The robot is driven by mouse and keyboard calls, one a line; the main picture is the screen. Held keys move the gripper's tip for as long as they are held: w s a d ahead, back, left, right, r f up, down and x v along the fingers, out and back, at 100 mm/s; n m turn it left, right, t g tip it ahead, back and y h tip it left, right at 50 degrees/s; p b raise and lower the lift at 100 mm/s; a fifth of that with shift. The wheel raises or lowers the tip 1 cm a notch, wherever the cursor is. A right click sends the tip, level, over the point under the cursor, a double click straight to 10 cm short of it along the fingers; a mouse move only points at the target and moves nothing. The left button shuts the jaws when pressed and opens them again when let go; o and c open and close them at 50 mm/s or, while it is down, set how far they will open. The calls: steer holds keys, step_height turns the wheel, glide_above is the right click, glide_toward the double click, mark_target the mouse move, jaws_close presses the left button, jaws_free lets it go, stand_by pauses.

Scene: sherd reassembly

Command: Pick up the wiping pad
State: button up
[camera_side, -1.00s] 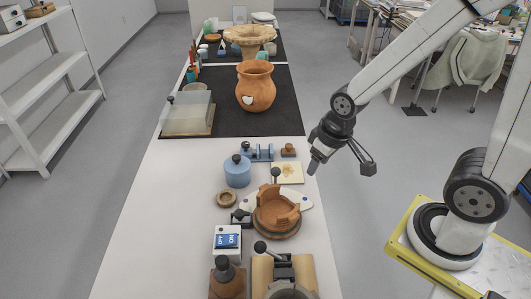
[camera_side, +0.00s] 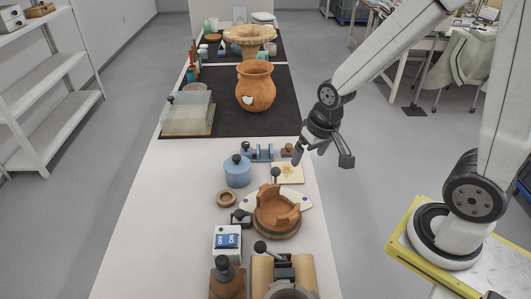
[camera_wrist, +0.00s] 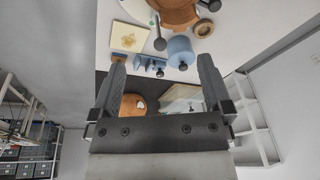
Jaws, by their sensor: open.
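The wiping pad appears to be the flat cream square (camera_side: 288,173) with a brownish stain, lying on the white table near its right edge. It also shows in the wrist view as the stained square (camera_wrist: 128,37), upper left, beyond the left finger. My gripper (camera_side: 298,159) is above the table's right edge, close to the pad and apart from it. In the wrist view my gripper (camera_wrist: 162,72) has its two fingers wide apart with nothing held between them.
A blue lidded pot (camera_side: 237,172), a blue fixture (camera_side: 257,153) and a small brown knobbed block (camera_side: 287,150) surround the pad. A broken terracotta bowl (camera_side: 277,212) stands in front of it. A vase (camera_side: 256,88) stands on the dark mat behind.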

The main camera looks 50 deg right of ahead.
steer(key=w+d+f+m, duration=0.2)
steer(key=w+d+m, duration=0.3)
steer(key=w+m, duration=0.25)
steer(key=m+t+y, duration=0.2)
steer(key=m, duration=1.9)
glide_above(291, 146)
steer(key=s+d, duration=0.1)
steer(key=s, duration=0.1)
step_height(291, 146, down, 17)
steer(key=shift+d+x, duration=0.1)
steer(key=shift+x, duration=0.5)
steer(key=shift+d+x, duration=0.15)
steer(key=shift+x, duration=0.45)
steer(key=shift+a+f+g, duration=0.1)
steer(key=shift+g, duration=0.2)
steer(key=shift+x, duration=2.55)
steer(key=c, duration=1.2)
